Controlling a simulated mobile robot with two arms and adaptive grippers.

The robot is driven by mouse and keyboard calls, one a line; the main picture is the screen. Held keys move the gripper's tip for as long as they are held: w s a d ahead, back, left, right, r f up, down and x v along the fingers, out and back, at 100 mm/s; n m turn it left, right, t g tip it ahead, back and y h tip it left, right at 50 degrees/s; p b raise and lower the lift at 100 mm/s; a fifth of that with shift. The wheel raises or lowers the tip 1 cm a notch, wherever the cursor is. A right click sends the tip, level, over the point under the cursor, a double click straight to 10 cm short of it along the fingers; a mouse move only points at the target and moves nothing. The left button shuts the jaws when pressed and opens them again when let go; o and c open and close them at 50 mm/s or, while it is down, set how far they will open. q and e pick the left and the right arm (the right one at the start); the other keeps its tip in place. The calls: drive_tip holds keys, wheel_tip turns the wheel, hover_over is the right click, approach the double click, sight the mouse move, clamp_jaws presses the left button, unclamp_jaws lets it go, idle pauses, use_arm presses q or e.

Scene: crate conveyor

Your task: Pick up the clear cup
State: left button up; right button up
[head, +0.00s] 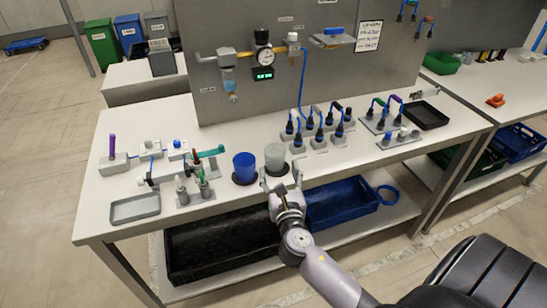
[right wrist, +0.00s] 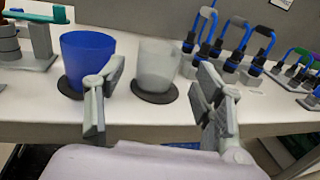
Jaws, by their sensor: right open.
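The clear cup (head: 274,155) is a translucent, whitish tumbler standing upright on a dark round coaster (head: 277,169) near the bench's front edge. It also shows in the right wrist view (right wrist: 158,62), ahead of and between my fingers. A blue cup (head: 244,166) stands on its own dark coaster just left of it, also seen in the right wrist view (right wrist: 87,55). My right gripper (head: 281,181) is open and empty, in front of the clear cup at the bench edge, apart from it. The left finger overlaps the blue cup's side in the wrist view. My left gripper is not in view.
Several blue-tubed connectors (head: 319,130) stand right of the cups. Valves and fittings (head: 190,185) and a grey tray (head: 134,208) lie to the left. A grey panel (head: 330,80) with a gauge rises behind. Black (head: 222,248) and blue crates (head: 340,203) sit below.

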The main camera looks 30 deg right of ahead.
sight(273, 146)
drive_tip(key=x, duration=0.3)
drive_tip(key=shift+a, duration=0.15)
drive_tip(key=shift+f+p+x, duration=0.1)
drive_tip(key=shift+p+x, duration=0.1)
drive_tip(key=shift+x, duration=1.35)
drive_tip(key=shift+f+p+x, duration=0.15)
drive_tip(key=shift+x, duration=1.35)
drive_tip(key=shift+s, duration=0.1)
drive_tip(key=c, duration=0.8)
drive_tip(key=shift+o, duration=0.2)
drive_tip(key=shift+r, duration=0.1)
